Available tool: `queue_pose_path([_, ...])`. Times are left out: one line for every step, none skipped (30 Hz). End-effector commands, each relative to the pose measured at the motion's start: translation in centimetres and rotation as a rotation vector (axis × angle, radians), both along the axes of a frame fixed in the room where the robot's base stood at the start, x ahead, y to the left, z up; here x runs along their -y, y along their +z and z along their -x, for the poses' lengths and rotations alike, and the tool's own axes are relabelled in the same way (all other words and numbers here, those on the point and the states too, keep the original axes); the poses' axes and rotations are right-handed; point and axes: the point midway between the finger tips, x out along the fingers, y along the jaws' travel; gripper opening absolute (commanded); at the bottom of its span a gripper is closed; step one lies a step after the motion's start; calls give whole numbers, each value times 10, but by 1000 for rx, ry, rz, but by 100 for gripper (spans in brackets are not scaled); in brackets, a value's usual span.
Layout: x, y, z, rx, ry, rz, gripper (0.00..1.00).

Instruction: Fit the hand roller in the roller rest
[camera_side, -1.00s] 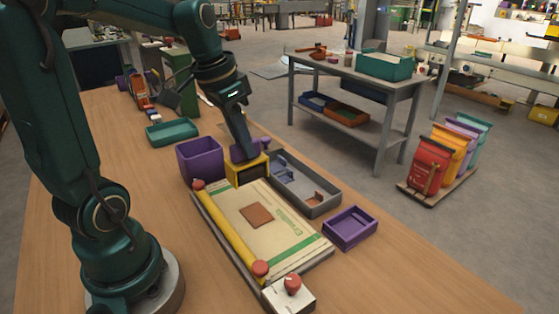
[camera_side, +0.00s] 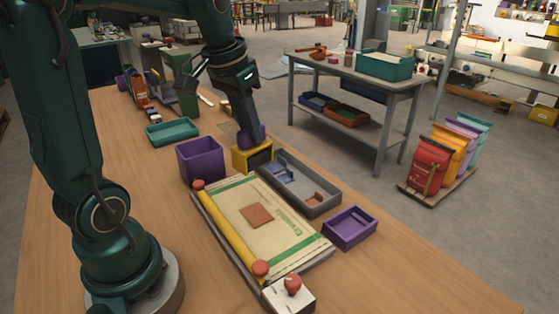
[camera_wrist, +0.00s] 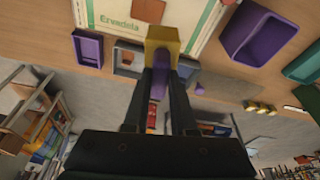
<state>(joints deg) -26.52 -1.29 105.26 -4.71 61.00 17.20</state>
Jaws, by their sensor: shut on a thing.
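The purple hand roller (camera_wrist: 158,80) is held between my gripper's two dark fingers in the wrist view, its length running away from the camera toward the yellow box. In the side view the roller (camera_side: 250,138) shows as a purple piece at the tip of my gripper (camera_side: 247,128). The yellow box with a dark open face, which looks like the roller rest (camera_side: 252,157), stands just below and nearer the camera. The rest also shows in the wrist view (camera_wrist: 162,36), in line with the roller's far end. I cannot tell whether roller and rest touch.
A purple bin (camera_side: 200,160) stands left of the rest and a grey divided tray (camera_side: 318,205) right of it. In front lies a sack (camera_side: 290,235) on a board with a yellow bar (camera_side: 228,230). A teal tray (camera_side: 172,132) and a small purple tray (camera_side: 350,228) are nearby.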

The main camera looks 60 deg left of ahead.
Motion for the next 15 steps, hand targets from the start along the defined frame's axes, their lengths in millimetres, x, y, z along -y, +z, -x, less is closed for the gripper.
queue_pose_path([2,4,-12,1,12,-1,0])
queue_pose_path([4,6,-18,2,21,-1,0])
queue_pose_path([7,8,-27,0,29,-1,0])
queue_pose_path([11,9,-34,0,34,-1,0])
queue_pose_path([14,10,-40,-1,38,1,0])
queue_pose_path([20,11,-49,-1,42,1,0])
queue_pose_path([25,11,-56,-2,43,0,0])
queue_pose_path([30,12,-63,-1,41,0,0])
queue_pose_path([38,11,-71,-3,38,1,0])
queue_pose_path([45,11,-78,-3,34,0,0])
queue_pose_path([52,10,-84,-4,27,0,0])
queue_pose_path([63,8,-92,-4,18,1,0])
queue_pose_path([72,6,-98,-4,9,0,0])
queue_pose_path([81,4,-103,-5,-2,1,0])
queue_pose_path([94,1,-109,-5,-22,0,0])
